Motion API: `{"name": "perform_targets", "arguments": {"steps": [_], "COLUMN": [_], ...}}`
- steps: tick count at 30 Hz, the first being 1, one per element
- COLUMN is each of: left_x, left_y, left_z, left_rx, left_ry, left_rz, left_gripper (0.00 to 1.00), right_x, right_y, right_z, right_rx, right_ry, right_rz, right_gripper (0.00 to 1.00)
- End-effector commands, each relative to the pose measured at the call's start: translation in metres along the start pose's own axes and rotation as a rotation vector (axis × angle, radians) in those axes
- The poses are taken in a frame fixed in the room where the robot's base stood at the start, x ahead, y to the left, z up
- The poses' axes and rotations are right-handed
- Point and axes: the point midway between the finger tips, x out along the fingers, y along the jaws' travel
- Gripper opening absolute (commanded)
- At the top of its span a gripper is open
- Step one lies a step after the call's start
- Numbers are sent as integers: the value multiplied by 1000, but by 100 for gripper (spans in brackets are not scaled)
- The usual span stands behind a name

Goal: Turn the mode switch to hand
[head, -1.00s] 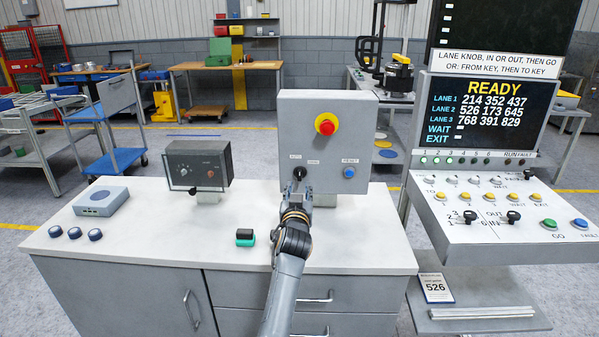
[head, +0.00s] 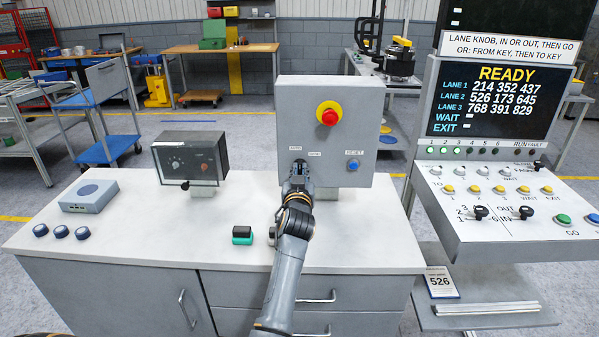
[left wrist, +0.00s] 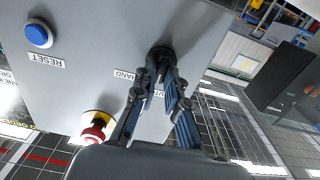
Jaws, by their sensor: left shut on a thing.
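A grey control box (head: 350,110) stands on the bench, with the mode switch on its front under the AUTO and HAND labels. The switch is a black knob, which shows in the left wrist view (left wrist: 160,52). The HAND label (left wrist: 124,75) and the AUTO label (left wrist: 152,92) are beside it there, upside down. My left gripper (head: 297,170) is at the box front, shut on the knob. It also shows in the left wrist view (left wrist: 164,72). The fingers hide much of the knob, so I cannot tell which label it points to. My right gripper is not in view.
The box also carries a red emergency stop (head: 329,115) and a blue reset button (head: 352,165). A dark dial unit (head: 190,160) and a grey device (head: 89,195) stand to the left. A green-and-black block (head: 242,235) lies near my arm. A lane console (head: 500,215) is at right.

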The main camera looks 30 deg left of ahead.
Motion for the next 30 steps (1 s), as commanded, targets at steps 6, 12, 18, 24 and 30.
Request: {"name": "perform_targets", "arguments": {"steps": [6, 12, 18, 24, 30], "left_x": [0, 1, 1, 1, 1], "left_y": [0, 0, 0, 0, 0], "left_z": [1, 0, 0, 0, 0], "left_rx": [20, 102, 255, 445, 634], "left_ry": [-2, -2, -3, -2, -2], "left_rz": [-1, -1, -1, -1, -2], "left_gripper": [0, 0, 0, 0, 0], "right_x": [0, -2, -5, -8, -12], "right_y": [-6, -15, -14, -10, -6], "right_z": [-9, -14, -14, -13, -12], "right_rx": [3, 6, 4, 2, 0], "right_ry": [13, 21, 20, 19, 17], "right_rz": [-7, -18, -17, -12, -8], "right_gripper": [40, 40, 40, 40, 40]}}
